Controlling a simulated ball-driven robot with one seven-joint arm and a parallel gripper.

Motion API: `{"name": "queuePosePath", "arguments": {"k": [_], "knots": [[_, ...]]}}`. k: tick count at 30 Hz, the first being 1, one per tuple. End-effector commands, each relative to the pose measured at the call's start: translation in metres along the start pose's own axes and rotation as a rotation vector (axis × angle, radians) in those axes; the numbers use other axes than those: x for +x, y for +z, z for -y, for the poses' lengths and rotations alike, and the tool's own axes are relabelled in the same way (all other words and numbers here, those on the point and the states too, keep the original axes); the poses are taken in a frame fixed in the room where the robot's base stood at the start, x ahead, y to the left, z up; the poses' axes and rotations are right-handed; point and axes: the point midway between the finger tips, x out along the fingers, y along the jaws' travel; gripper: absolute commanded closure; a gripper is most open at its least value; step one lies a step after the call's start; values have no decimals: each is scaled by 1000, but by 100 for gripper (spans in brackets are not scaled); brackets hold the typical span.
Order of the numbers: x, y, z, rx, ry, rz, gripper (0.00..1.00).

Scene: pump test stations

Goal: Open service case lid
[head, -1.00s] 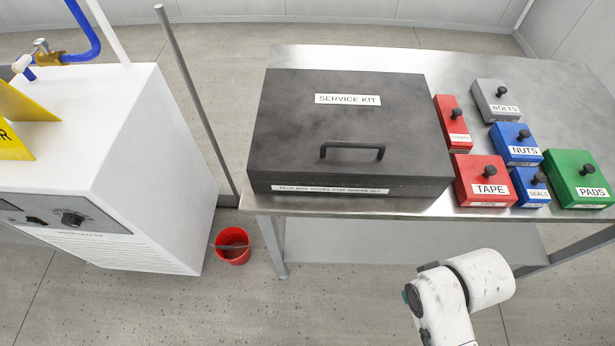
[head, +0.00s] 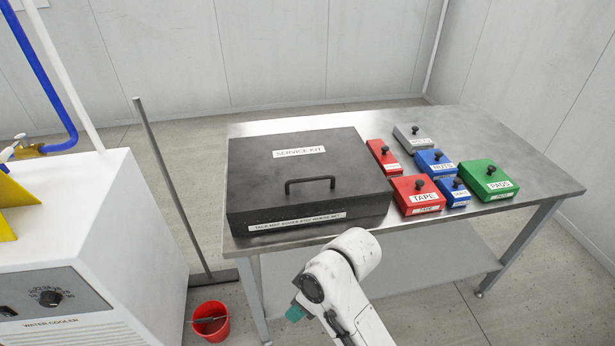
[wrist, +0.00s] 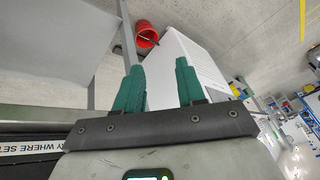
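The black service case (head: 300,165) lies on the steel table with its lid shut. A black bar handle (head: 310,185) stands on the lid near its front edge. My gripper shows in the head view only as a teal bit (head: 295,313) beside my white arm, in front of the table and below the case. In the wrist view, the two teal fingers of my gripper (wrist: 160,75) are spread apart with nothing between them. Part of the case's front label (wrist: 32,147) shows at the lower left of the wrist view. The handle is not visible there.
Small boxes stand right of the case: red TAPE (head: 416,194), green PADS (head: 488,180), blue NUTS (head: 435,162) and others. A white water cooler (head: 110,240), a grey pole (head: 170,185) and a red bucket (head: 211,321) are at the left. The table's right end is bare.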

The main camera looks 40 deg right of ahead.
Motion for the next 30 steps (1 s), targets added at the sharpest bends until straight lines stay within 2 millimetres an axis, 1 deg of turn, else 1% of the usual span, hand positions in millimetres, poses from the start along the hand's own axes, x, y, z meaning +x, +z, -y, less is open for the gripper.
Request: {"name": "queuePosePath", "arguments": {"k": [1, 5, 6, 8, 9, 11, 12, 14, 15, 19, 21, 24, 27, 30], "knots": [[-6, -16, -6, -24, -5, -24, 61], [-23, -59, -21, -115, -23, -83, 61], [-31, -75, -28, -152, -26, -103, 61], [-46, -98, -42, -217, -27, -131, 61], [-57, -113, -52, -263, -24, -147, 61], [-75, -133, -68, -334, -18, -163, 61], [-88, -143, -80, -380, -11, -169, 61], [-108, -157, -98, -450, 2, -171, 61], [-121, -164, -110, -495, 12, -169, 61], [-165, -175, -152, -627, 45, -134, 61], [-186, -174, -173, -682, 58, -104, 61], [-210, -168, -196, -740, 69, -62, 61], [-225, -162, -211, -774, 73, -31, 61], [-231, -159, -218, -790, 73, -15, 61]]}}
